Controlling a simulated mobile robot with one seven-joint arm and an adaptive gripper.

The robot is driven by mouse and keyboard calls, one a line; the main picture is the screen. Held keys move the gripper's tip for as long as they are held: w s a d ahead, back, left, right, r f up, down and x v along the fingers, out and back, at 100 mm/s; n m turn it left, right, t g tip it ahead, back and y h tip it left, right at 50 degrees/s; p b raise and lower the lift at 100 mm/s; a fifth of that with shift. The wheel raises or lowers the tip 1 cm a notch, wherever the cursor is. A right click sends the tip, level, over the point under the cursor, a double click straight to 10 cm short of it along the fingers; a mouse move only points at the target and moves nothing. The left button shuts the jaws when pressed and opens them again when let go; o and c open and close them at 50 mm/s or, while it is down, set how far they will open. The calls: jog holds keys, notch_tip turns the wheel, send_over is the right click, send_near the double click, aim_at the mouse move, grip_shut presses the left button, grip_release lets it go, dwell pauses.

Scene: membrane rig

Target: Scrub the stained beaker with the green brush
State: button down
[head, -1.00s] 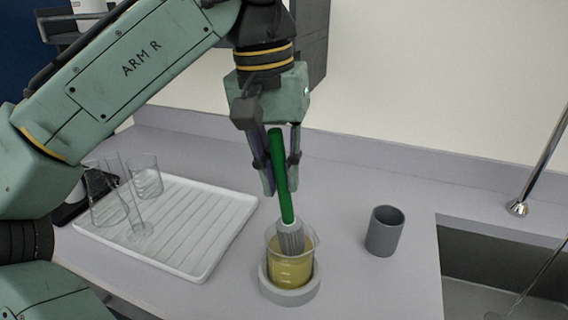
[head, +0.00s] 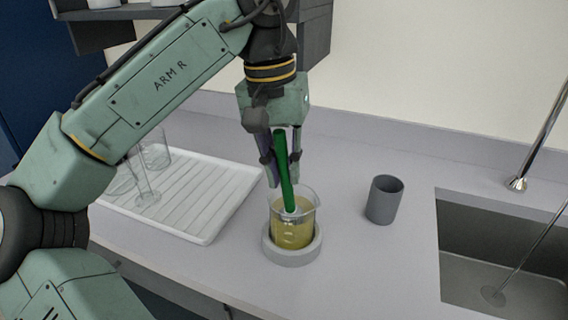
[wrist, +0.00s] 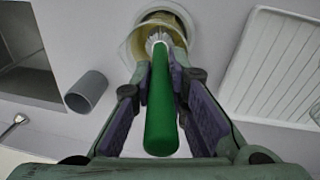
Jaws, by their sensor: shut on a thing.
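The stained beaker (head: 291,232) is clear glass with a yellowish tint in its lower part. It stands upright in a grey ring holder (head: 292,256) on the counter. The green brush (head: 284,172) has a green handle and a pale bristle head. My gripper (head: 281,168) is shut on the handle above the beaker. The brush is nearly upright, slightly tilted, with its head inside the beaker. In the wrist view the handle (wrist: 160,110) lies between my fingers and the brush end reaches into the beaker mouth (wrist: 158,38). The bristles' contact with the glass cannot be told.
A grey cup (head: 384,200) stands right of the beaker. A sink (head: 500,265) with a tap (head: 517,182) is at the right. A white ribbed drying tray (head: 205,225) with clear glassware (head: 146,190) is at the left.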

jog(key=shift+f, duration=0.55)
dwell(0.6)
jog(key=shift+r, duration=0.1)
